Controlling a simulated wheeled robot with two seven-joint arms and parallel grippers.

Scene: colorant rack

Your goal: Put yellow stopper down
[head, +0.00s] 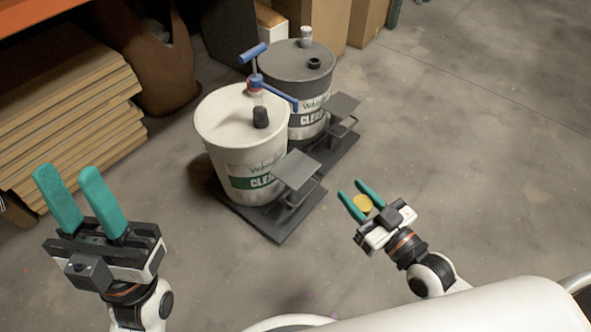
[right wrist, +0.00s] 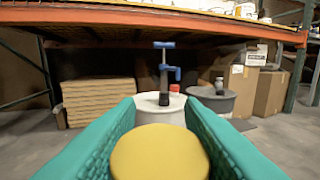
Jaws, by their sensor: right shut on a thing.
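The yellow stopper (head: 363,203) is a round yellow disc between the green fingers of my right gripper (head: 358,200). In the right wrist view the yellow stopper (right wrist: 160,152) fills the space between both fingers. My right gripper is shut on it and holds it above the floor, to the right of the drums. My left gripper (head: 80,200) is at the left of the head view, its two green fingers apart with nothing between them.
A white drum (head: 225,155) and a grey drum (head: 290,65) stand on dark bases with small grey platforms (head: 298,170). A blue-handled pump (head: 256,78) rises from the white drum. Stacked boards (head: 75,115) lie at left. Floor at right (head: 480,150) is clear.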

